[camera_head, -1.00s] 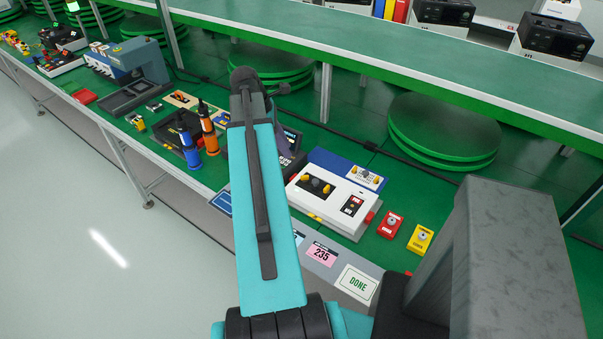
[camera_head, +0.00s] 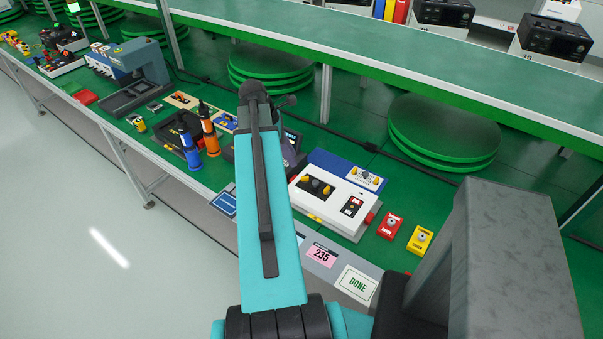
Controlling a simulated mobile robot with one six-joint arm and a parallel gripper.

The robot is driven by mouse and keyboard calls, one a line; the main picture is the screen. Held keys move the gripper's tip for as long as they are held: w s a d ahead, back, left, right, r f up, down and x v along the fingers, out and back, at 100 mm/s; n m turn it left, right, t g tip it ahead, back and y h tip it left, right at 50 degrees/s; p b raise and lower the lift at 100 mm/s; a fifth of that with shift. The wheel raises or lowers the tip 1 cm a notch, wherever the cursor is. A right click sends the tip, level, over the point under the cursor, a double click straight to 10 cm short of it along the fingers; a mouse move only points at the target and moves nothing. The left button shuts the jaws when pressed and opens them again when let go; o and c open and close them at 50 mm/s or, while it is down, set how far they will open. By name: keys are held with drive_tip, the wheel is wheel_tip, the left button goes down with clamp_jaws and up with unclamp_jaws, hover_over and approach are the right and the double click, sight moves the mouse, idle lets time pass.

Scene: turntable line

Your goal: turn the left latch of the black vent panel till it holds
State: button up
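The black vent panel (camera_head: 317,186) appears to be the small dark plate on top of a white box (camera_head: 336,202), right of my arm. A yellow latch (camera_head: 305,179) sits at its left and another yellow latch (camera_head: 327,191) at its right. Both are too small to tell how far they are turned. My teal arm reaches up the middle of the view, with its dark far joint above and left of the box. My gripper cannot be made out; the arm hides the space beyond it.
Red (camera_head: 390,225) and yellow (camera_head: 420,239) button boxes stand right of the white box. A small screen (camera_head: 291,139) is behind the arm. Blue (camera_head: 188,146) and orange (camera_head: 208,132) upright tools stand left. A green shelf (camera_head: 420,72) runs above the bench at the back.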

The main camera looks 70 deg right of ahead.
sight(304, 177)
drive_tip(key=shift+p+x, duration=1)
drive_tip(key=shift+x, duration=4.05)
clamp_jaws()
